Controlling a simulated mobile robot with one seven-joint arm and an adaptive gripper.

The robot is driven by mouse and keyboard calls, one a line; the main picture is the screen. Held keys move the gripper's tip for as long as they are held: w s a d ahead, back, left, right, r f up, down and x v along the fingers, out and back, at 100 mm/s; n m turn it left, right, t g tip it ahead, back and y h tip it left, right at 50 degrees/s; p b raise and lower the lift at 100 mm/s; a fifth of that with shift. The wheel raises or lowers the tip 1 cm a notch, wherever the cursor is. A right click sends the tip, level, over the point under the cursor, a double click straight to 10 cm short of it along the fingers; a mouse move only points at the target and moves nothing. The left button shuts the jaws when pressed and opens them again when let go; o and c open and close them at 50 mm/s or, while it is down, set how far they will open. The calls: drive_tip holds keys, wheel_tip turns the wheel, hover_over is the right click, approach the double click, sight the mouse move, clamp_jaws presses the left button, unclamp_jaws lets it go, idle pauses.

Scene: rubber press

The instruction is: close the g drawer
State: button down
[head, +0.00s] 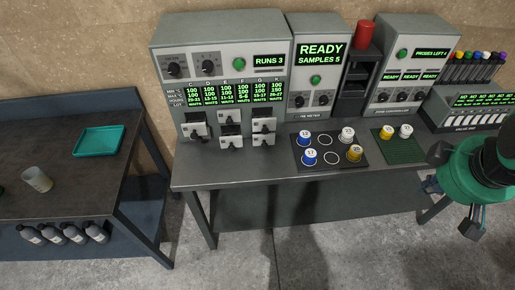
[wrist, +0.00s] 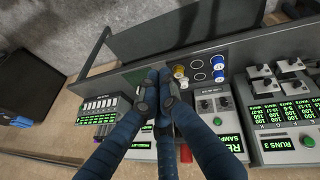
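The drawer machine (head: 218,72) stands at the back of the bench, with columns lettered C, D, E, F, G and K on its display. Several small drawers with dark handles sit at its base, and some jut out. The drawer group on the right (head: 264,125) is below the G and K columns; the drawers' own letters are too small to read, so I cannot tell which is the g drawer. Drawers also show at the right of the wrist view (wrist: 290,65). My gripper (wrist: 158,76) has its fingers together and empty, away from the drawers, over the bench's right part.
A dark tray (head: 330,151) with blue-, white- and yellow-capped vials lies before the drawers' right side. A green mat (head: 404,150) holds two vials. A red cylinder (head: 364,34) tops a dark rack. The left table (head: 75,185) holds a teal tray and a cup.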

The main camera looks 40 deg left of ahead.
sight(231, 138)
drive_tip(key=w+a+f+n+g+p, duration=0.1)
drive_tip(key=w+a+f+n+p, duration=0.15)
drive_tip(key=a+n, duration=0.8)
drive_tip(key=w+a+f+n+p, duration=0.15)
drive_tip(key=a+f+n, duration=0.35)
drive_tip(key=a, duration=1.1)
drive_tip(key=s+a+f+n, duration=0.4)
drive_tip(key=a+n, duration=0.1)
drive_tip(key=a, duration=0.3)
drive_tip(key=s+a+f+n+g+p, duration=0.1)
drive_tip(key=s+a+f+n, duration=0.3)
drive_tip(key=a, duration=0.5)
drive_tip(key=s+a+f+n+p, duration=0.1)
drive_tip(key=s+a+f+n, duration=0.3)
drive_tip(key=a+n, duration=0.3)
drive_tip(key=shift+s+a+f+g+y, duration=0.25)
drive_tip(key=shift+s+a+g+y, duration=0.05)
drive_tip(key=shift+a, duration=0.45)
drive_tip(key=shift+f, duration=0.15)
drive_tip(key=b+x, duration=0.1)
drive_tip(key=x, duration=0.8)
drive_tip(key=shift+w+f, duration=0.15)
drive_tip(key=shift+f, duration=0.2)
drive_tip(key=shift+w+a+b, duration=0.35)
drive_tip(key=shift+w+a, duration=0.4)
drive_tip(key=shift+a, duration=0.05)
drive_tip(key=shift+w+a+r, duration=0.1)
drive_tip(key=shift+w+a, duration=0.5)
drive_tip(key=shift+w, duration=0.15)
